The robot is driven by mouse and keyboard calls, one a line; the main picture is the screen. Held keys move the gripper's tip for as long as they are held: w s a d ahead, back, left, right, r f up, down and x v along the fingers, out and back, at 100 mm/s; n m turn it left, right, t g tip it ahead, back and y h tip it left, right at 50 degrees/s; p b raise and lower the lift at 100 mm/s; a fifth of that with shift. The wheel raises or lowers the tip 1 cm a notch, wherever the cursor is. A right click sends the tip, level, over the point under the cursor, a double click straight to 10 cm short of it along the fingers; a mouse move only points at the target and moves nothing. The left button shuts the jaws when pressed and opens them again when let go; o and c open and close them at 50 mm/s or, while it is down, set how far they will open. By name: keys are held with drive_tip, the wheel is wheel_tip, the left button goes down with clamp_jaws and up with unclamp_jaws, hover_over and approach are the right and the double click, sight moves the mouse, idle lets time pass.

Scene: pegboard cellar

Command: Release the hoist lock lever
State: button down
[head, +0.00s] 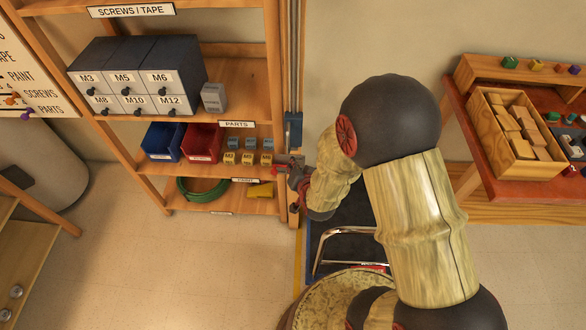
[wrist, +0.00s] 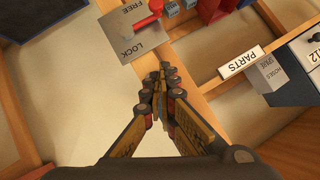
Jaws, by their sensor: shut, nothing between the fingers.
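The hoist lock lever is red and shows at the top of the wrist view (wrist: 147,18), on a grey plate (wrist: 118,38) marked FREE and LOCK. Its upper end runs near the picture's edge, and I cannot tell firmly which mark it points to. In the head view the lever (head: 277,171) is a small red piece at the shelf's right post. My gripper (wrist: 164,76) is shut and empty, its fingertips just below the plate and apart from the lever in the wrist picture. In the head view my gripper (head: 294,176) is beside the post, partly hidden by my arm.
The wooden shelf (head: 222,116) holds grey drawers (head: 130,80), a blue bin (head: 163,142), a red bin (head: 201,143), small blocks and a green coil (head: 203,190). A table with a wooden block box (head: 497,150) stands right. Open floor (head: 200,260) lies in front.

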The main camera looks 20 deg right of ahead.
drive_tip(key=w+a+f+b, duration=0.1)
drive_tip(key=w+f+b, duration=0.2)
drive_tip(key=w+f, duration=0.3)
drive_tip(key=shift+w+f, duration=0.35)
drive_tip(key=shift+f, duration=0.1)
drive_tip(key=shift+a, duration=0.15)
drive_tip(key=w+a+f+n+g+h, duration=0.1)
drive_tip(key=a+f, duration=0.3)
drive_tip(key=shift+w+a+n+h, duration=0.15)
drive_tip(key=shift+w+n+h, duration=0.15)
drive_tip(key=shift+w+h, duration=0.1)
idle(0.4)
drive_tip(key=shift+r, duration=0.1)
idle(0.8)
